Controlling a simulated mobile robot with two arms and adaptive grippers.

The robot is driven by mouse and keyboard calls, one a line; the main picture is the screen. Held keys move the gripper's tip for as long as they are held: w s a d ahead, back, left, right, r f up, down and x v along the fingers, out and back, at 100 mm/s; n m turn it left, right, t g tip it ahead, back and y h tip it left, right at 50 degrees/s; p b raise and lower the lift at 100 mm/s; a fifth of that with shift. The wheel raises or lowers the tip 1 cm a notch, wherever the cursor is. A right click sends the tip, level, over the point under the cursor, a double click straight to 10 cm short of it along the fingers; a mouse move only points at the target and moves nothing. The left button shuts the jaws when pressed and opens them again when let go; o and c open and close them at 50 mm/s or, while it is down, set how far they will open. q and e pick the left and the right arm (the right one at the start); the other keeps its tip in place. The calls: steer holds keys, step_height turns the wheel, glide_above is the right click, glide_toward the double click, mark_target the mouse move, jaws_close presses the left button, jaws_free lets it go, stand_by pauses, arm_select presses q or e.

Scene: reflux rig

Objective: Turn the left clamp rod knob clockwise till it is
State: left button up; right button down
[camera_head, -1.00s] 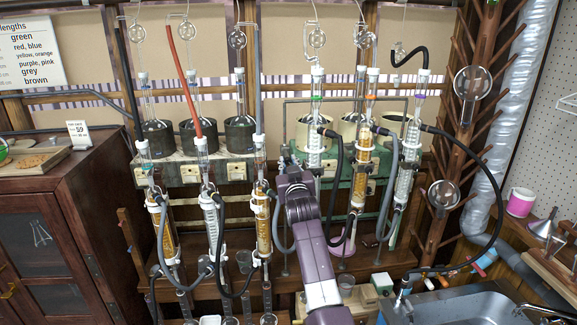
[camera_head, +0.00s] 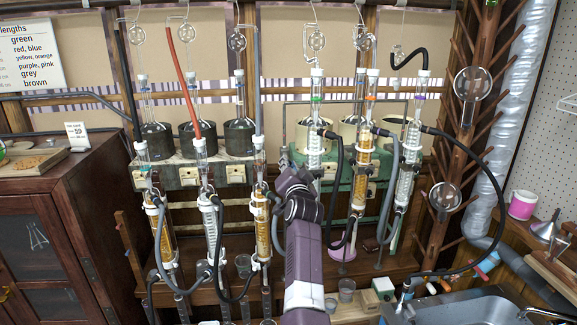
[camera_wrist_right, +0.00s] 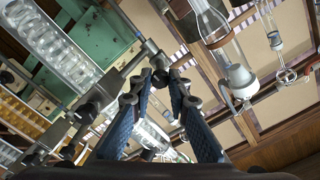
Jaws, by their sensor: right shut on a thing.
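My right gripper (camera_wrist_right: 160,84) has its two blue-padded fingers closed together at the tips in the wrist view. They are shut on a small dark knob (camera_wrist_right: 160,76) at the end of a metal clamp rod (camera_wrist_right: 128,68). In the head view my right arm rises from the bottom centre. Its gripper (camera_head: 277,196) points left, beside the third condenser from the left (camera_head: 262,225), and its fingertips are hard to see there. The turn of the knob cannot be read. My left gripper is not in view.
Several glass condensers with hoses hang along the rack, including a coil condenser (camera_head: 315,145) close to my arm. A black hose (camera_head: 337,190) loops just right of my wrist. A sink (camera_head: 470,308) and a wooden cabinet (camera_head: 85,200) flank the rig.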

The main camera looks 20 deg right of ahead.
steer(key=shift+m, duration=0.6)
steer(key=c, duration=1.8)
jaws_free()
step_height(320, 180, up, 10)
